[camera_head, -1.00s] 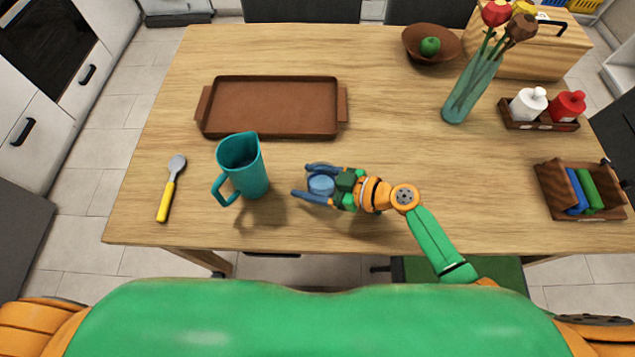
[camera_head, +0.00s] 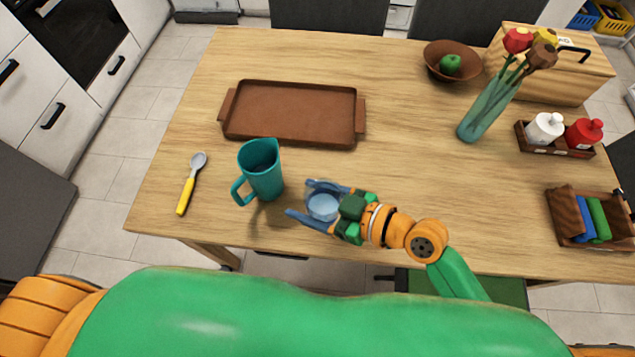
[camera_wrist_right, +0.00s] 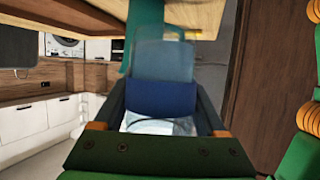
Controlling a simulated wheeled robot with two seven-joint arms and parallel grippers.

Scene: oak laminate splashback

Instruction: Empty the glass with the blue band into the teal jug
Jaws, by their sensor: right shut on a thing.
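The teal jug (camera_head: 264,177) stands upright on the table, left of my right gripper, its handle towards the left and front. The glass with the blue band (camera_head: 322,207) is between the fingers of my right gripper (camera_head: 308,201), which is shut on it. In the right wrist view the clear glass (camera_wrist_right: 164,58) rises between the fingers, with a wide blue band (camera_wrist_right: 162,97) and pale contents low down. The teal jug (camera_wrist_right: 143,22) shows partly behind it there. The glass is apart from the jug in the head view. My left gripper is not in view.
A brown tray (camera_head: 290,139) lies behind the jug and a spoon with a yellow handle (camera_head: 186,194) to its left. A vase with flowers (camera_head: 484,112), a bowl with a green apple (camera_head: 437,54) and a bottle caddy (camera_head: 545,150) stand farther right. The table's middle is clear.

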